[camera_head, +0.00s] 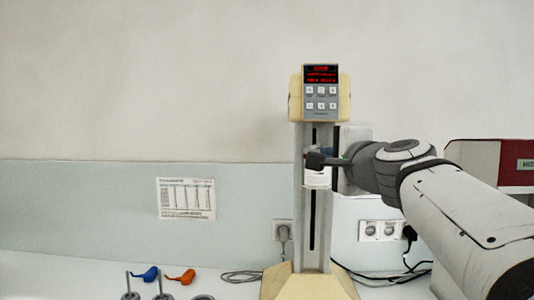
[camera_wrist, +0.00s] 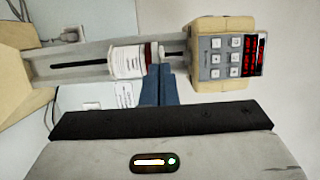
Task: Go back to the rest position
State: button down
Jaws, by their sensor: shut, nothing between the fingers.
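My gripper (camera_head: 314,160) reaches in from the right in the camera_head view, in front of the upright column of a cream mill (camera_head: 326,215). In the camera_wrist view, its two blue-grey fingers (camera_wrist: 159,72) are together with nothing between them. A white labelled cylinder (camera_wrist: 128,61) with a dark red band sits on the column right beside the fingertips. I cannot tell whether they touch. In the camera_head view the cylinder (camera_head: 317,179) shows just below my gripper, its upper part hidden. The mill's control head (camera_head: 320,93) has a lit red display and several buttons.
Blue (camera_head: 146,273) and orange (camera_head: 181,277) handled items lie on the bench at lower left, near metal posts. A red and white box (camera_head: 490,160) stands at right behind my arm. Cables (camera_head: 400,276) trail by the wall sockets (camera_head: 382,230). The space left of the column is clear.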

jog(key=s+a+f+n+g+y+p, duration=0.1)
jog(key=s+a+f+n+g, duration=0.3)
jog(key=f, duration=0.7)
jog(key=s+a+f+n+g+p, duration=0.2)
jog(key=f+n+g, duration=0.3)
jog(key=f, duration=0.7)
jog(key=s+d+f+n+g+h, duration=0.1)
jog(key=s+d+f+n+g, duration=0.1)
jog(key=s+f, duration=0.5)
jog(key=s+d+f+n+g+h+p, duration=0.1)
jog(key=s+f+n+g, duration=0.3)
jog(key=f, duration=0.4)
jog(key=s+n+h, duration=0.1)
jog(key=s, duration=0.1)
jog(key=shift+s+d+h, duration=0.3)
jog(key=shift+s+d, duration=0.05)
jog(key=shift+s, duration=0.05)
